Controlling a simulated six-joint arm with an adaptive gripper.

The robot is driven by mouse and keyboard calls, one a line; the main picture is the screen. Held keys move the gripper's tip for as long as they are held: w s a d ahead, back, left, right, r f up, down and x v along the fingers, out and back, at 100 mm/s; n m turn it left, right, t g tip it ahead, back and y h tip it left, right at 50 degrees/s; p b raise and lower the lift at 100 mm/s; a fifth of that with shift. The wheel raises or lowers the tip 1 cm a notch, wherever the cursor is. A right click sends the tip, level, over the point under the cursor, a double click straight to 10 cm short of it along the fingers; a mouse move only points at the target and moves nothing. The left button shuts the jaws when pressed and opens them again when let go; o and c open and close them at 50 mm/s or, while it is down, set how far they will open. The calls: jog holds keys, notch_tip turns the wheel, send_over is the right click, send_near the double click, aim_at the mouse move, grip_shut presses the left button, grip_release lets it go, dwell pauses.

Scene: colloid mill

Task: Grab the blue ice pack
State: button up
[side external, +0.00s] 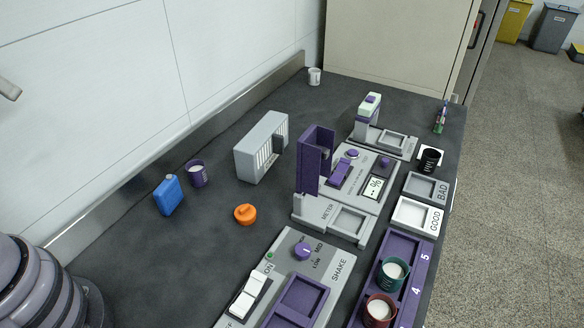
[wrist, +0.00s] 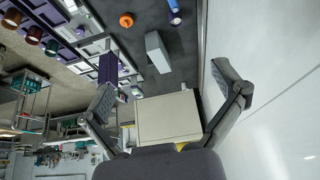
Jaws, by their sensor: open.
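The blue ice pack (side external: 168,195) stands upright on the dark bench at the left in the side view, beside a purple cup (side external: 197,173). In the wrist view the ice pack (wrist: 173,5) shows only in part at the top edge, with the purple cup (wrist: 176,18) by it. My gripper (wrist: 170,92) is open and empty in the wrist view, its two fingers spread wide, well apart from the ice pack. The gripper's fingers do not show in the side view.
An orange knob-like object (side external: 245,214) and a grey slotted box (side external: 261,146) stand near the ice pack. The purple meter (side external: 315,160), shake unit (side external: 290,275) and a purple cup rack (side external: 417,260) fill the right. A wall runs along the back left. Bare bench lies around the ice pack.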

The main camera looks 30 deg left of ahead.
aim_at(167, 185)
jog(key=shift+w, duration=0.1)
jog(key=w+d+f+m+g+y, duration=0.25)
jog(key=w+f+m+g, duration=0.2)
jog(key=w, duration=0.35)
jog(key=w+d+f+m+g+y, duration=0.1)
jog(key=w+f+m+g+y, duration=0.25)
jog(key=w+f, duration=0.3)
jog(key=w+d+f+m+t+y, duration=0.1)
jog(key=w+d+f+m+y, duration=0.15)
jog(key=f, duration=0.45)
jog(key=w+d+f+m+t+y, duration=0.1)
jog(key=f+m+y, duration=0.25)
jog(key=f, duration=0.25)
jog(key=w+d+f+m+y, duration=0.2)
jog(key=f+m, duration=0.2)
jog(key=f, duration=0.3)
jog(key=x, duration=1.4)
jog(key=shift+d, duration=0.1)
